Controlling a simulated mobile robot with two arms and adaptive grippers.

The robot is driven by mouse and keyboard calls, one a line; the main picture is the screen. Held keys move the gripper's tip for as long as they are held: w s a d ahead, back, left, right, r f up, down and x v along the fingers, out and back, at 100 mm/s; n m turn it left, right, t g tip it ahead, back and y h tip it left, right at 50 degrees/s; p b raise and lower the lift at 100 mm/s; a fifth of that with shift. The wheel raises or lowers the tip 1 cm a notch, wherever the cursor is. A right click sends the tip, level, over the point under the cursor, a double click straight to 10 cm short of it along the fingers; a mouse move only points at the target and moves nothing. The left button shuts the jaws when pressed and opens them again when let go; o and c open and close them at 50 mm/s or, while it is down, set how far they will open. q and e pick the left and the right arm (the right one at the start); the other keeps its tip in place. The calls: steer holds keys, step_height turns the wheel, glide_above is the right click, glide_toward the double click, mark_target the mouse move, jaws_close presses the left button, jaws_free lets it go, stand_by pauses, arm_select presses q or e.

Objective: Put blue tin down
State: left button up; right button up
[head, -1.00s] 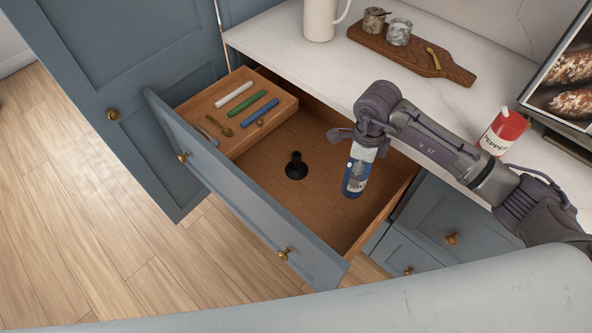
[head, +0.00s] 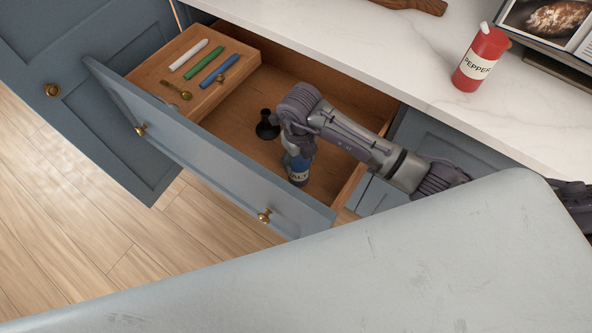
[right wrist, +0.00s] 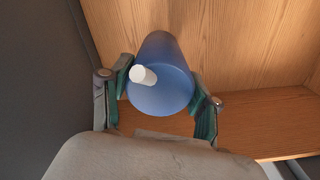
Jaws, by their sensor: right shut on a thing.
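The blue tin (head: 298,172), with a white label ending in "LT", is upright inside the open drawer, near its right end. My right gripper (head: 296,150) is above it and shut on its upper part. In the right wrist view the tin (right wrist: 163,82) is seen from its top, with a white spout, between the two fingers of the gripper (right wrist: 162,92). I cannot tell whether its base touches the drawer floor (head: 235,128). My left gripper is not in view.
A black funnel-like object (head: 267,125) stands on the drawer floor left of the tin. A raised wooden tray (head: 150,80) at the drawer's left holds several sticks and a spoon. A red pepper tin (head: 481,60) stands on the white counter (head: 400,55). The drawer front (head: 200,145) is close.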

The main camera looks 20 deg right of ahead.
steer(key=shift+w+a+f, duration=0.1)
steer(key=shift+a+f, duration=0.1)
steer(key=shift+a, duration=0.1)
steer(key=shift+f, duration=0.25)
step_height(320, 180, down, 3)
steer(key=b, duration=0.3)
steer(key=shift+f, duration=0.15)
steer(key=shift+b, duration=0.3)
steer(key=shift+f, duration=0.2)
steer(key=o, duration=1.4)
